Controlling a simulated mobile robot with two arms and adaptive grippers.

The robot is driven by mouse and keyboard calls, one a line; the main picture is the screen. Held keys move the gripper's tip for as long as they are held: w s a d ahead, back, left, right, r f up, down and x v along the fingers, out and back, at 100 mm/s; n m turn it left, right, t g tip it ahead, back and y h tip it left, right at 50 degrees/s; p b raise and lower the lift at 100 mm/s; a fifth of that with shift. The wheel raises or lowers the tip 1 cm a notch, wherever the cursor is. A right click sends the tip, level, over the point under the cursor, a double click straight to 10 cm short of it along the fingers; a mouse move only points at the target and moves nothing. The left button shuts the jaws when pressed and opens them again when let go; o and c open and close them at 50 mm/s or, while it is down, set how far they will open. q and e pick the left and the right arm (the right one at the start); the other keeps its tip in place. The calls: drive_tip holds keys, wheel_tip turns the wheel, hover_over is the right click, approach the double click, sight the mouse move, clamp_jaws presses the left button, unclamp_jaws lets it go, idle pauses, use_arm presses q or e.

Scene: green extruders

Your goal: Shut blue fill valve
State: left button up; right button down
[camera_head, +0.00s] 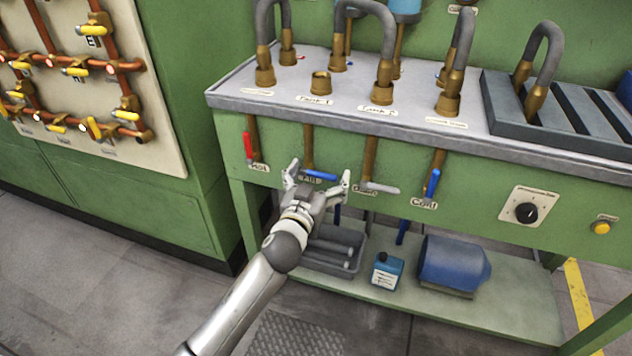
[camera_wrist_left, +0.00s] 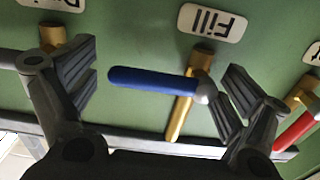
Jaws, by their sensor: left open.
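My right gripper is not in view.
Beside it are a red-handled hot valve (camera_head: 248,147), a grey-handled drain valve (camera_head: 382,187) and a blue-handled cold valve (camera_head: 433,183). A black dial (camera_head: 526,212) is at the right.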

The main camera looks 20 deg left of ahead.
use_arm(q)
drive_tip(key=s, duration=1.2)
drive_tip(key=shift+a, duration=0.25)
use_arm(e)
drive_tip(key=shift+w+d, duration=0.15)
use_arm(q)
drive_tip(key=s+a+f+g, duration=0.1)
drive_tip(key=s+f+g, duration=0.35)
drive_tip(key=f, duration=0.75)
drive_tip(key=s+a+f+g+y, duration=0.1)
drive_tip(key=s+f+g, duration=0.2)
drive_tip(key=s+f, duration=0.55)
drive_tip(key=s+a+f+g, duration=0.1)
drive_tip(key=s+f+g, duration=0.25)
drive_tip(key=f, duration=1.15)
drive_tip(key=s+f+m+g, duration=0.2)
drive_tip(key=s+f+g, duration=0.3)
drive_tip(key=s+f, duration=0.5)
drive_tip(key=s+a+r+g+p, duration=0.1)
drive_tip(key=s+a+p, duration=0.2)
drive_tip(key=s+p, duration=1.3)
drive_tip(key=shift+s+r, duration=0.4)
drive_tip(key=shift+s, duration=0.55)
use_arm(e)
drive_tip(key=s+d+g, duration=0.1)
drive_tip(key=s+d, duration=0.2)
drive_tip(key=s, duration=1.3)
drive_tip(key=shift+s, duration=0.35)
